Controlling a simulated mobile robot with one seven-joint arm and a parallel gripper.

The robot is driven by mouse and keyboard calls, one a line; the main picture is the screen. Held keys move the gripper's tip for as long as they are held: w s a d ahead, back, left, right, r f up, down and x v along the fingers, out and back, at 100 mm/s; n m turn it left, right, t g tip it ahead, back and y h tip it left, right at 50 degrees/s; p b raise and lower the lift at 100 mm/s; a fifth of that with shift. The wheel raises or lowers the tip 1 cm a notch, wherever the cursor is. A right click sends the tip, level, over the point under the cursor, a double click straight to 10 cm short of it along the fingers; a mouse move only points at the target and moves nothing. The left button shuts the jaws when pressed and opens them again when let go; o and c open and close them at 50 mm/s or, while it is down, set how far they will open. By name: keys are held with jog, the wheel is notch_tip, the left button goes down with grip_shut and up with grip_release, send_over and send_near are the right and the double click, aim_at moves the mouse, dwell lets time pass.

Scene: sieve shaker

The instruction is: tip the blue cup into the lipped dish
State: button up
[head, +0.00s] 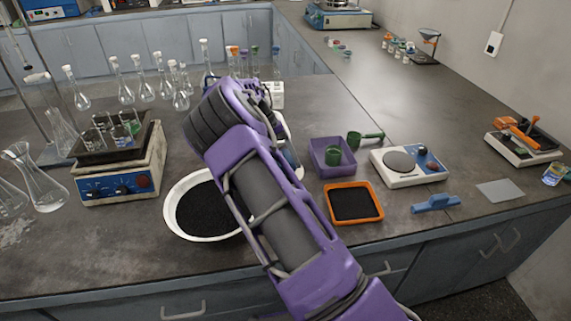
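A white round dish (176,222) with a raised rim sits on the bench left of my arm, with dark grains spread inside. My arm covers its right side. A bluish thing with a pale edge (291,157) shows in part just right of my arm; I cannot tell whether it is the blue cup. No other blue cup is clearly seen. The end of my arm is bent over beyond the dish, and part of my wrist or gripper (264,94) shows there. The fingers, and anything between them, are hidden behind my arm.
Right of my arm are a purple tray (319,164) with green cups, an orange-framed sieve (354,217), a white balance (421,178) and a blue brush (436,203). A shaker (117,184) and several glass flasks stand left.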

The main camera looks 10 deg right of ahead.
jog(key=shift+w+n+g, duration=0.3)
jog(key=shift+g, duration=0.8)
jog(key=shift+r, duration=0.15)
dwell(1.1)
jog(key=shift+s+a+t+b, duration=0.1)
jog(key=shift+s+t+b, duration=0.1)
jog(key=shift+t+b, duration=0.3)
jog(key=shift+f+b, duration=0.25)
jog(key=shift+b, duration=0.4)
jog(key=shift+s+f+t+b, duration=0.1)
jog(key=shift+s+t+b, duration=0.1)
jog(key=shift+t+b, duration=0.7)
jog(key=shift+s+m+t+b, duration=0.1)
jog(key=shift+m+t+b, duration=0.25)
jog(key=shift+b, duration=0.2)
jog(key=shift+r, duration=0.2)
